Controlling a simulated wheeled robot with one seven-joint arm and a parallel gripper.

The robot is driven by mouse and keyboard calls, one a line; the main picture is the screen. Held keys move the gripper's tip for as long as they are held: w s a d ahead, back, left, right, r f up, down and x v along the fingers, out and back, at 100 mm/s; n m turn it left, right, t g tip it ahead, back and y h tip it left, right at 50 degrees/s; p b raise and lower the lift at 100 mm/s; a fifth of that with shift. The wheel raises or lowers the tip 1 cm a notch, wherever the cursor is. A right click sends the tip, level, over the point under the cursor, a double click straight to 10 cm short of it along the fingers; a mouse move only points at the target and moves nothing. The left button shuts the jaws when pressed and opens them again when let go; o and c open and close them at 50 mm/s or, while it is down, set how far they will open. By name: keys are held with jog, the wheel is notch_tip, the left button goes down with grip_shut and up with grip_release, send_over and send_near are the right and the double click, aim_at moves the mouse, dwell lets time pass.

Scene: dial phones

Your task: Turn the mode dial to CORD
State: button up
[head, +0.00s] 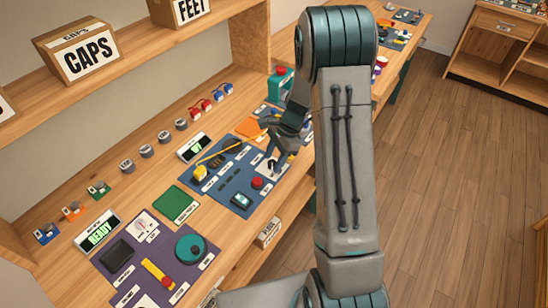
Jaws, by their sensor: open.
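My gripper (273,160) reaches down over the blue mat at the middle of the bench, its fingers open. A pale plate (283,172) lies just under and beside the fingertips, partly covered by them. A small dark part shows between the fingers and the plate; I cannot tell whether it is the mode dial or whether the fingers touch it. The labels are too small to read, so I cannot make out CORD or where a pointer stands.
A purple mat (133,244) at the front holds a teal round knob (190,248) and a yellow bar with a red end (158,272). A red button (257,182) and yellow item (200,172) sit near my gripper. A READY display (98,231) stands left. Shelf boxes (77,48) are above.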

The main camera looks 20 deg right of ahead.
jog(key=shift+f, duration=0.15)
jog(key=shift+c, duration=0.4)
jog(key=c, duration=0.9)
jog(key=shift+n, duration=0.3)
jog(key=n+g, duration=0.1)
jog(key=n, duration=0.1)
jog(key=n+h, duration=0.1)
jog(key=n, duration=0.1)
jog(key=shift+w+a+n+g+b, duration=0.2)
jog(key=shift+n+g+b, duration=0.1)
jog(key=shift+n+g, duration=0.1)
jog(key=n, duration=0.2)
jog(key=n+g+h, duration=0.1)
jog(key=n, duration=0.2)
jog(key=shift+h+b, duration=0.3)
jog(key=shift+n, duration=0.3)
